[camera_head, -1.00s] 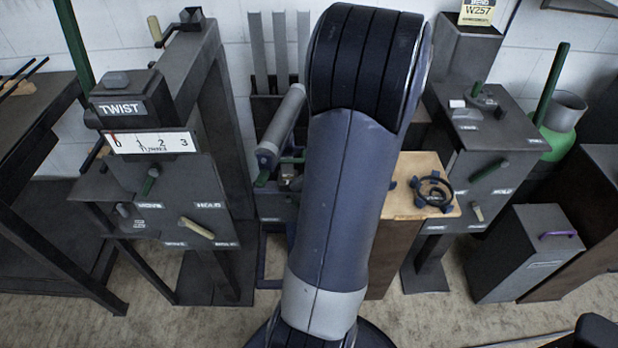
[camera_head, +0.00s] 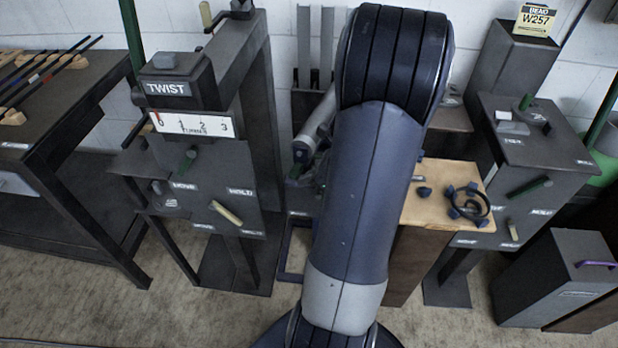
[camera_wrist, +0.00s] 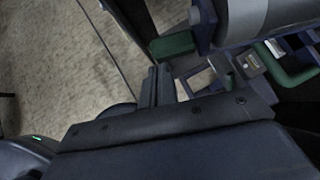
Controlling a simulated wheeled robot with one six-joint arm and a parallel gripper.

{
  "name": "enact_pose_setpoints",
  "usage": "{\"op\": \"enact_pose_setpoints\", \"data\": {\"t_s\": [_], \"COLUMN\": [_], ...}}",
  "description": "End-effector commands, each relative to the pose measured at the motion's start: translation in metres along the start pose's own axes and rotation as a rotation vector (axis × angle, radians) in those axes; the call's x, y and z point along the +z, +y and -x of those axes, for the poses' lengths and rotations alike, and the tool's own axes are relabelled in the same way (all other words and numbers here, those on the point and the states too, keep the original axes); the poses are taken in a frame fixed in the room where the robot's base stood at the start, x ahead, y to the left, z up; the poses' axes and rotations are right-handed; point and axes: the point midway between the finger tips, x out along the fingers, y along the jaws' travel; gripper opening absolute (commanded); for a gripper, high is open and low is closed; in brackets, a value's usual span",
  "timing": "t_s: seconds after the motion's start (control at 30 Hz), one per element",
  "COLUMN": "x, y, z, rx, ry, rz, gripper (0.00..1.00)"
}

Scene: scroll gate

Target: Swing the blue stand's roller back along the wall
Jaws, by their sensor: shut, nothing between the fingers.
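The roller (camera_head: 317,120) is a grey cylinder on the blue stand (camera_head: 288,262), slanting out from the wall in the head view, partly hidden by my arm. In the wrist view the roller (camera_wrist: 250,14) fills the top right, with a green piece (camera_wrist: 172,45) by its end. A green handle (camera_wrist: 292,72) sits on the blue frame to the right. My gripper (camera_wrist: 154,84) is shut and empty in the wrist view, left of the blue frame and below the green piece, apart from the roller. My arm hides the gripper in the head view.
The TWIST machine (camera_head: 190,125) stands left of the blue stand. A wooden-topped block (camera_head: 440,200) and a dark cabinet (camera_head: 535,165) stand on the right. A bench with rods (camera_head: 60,100) is at the far left. Open floor (camera_head: 100,300) lies in front.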

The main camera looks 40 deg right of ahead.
Motion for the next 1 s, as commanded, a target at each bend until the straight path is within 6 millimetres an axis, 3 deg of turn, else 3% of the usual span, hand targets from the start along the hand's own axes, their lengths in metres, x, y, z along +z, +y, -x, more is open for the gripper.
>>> {"op": "enact_pose_setpoints", "data": {"t_s": [0.43, 0.73, 1.0], "x": [0.032, 0.062, 0.077], "y": [0.006, 0.001, -0.006], "z": [-0.034, -0.063, -0.077], "rx": [-0.14, -0.28, -0.281], "ry": [-0.001, -0.001, 0.0], "rz": [-0.137, -0.279, -0.281], "gripper": [0.0, 0.0, 0.0]}}
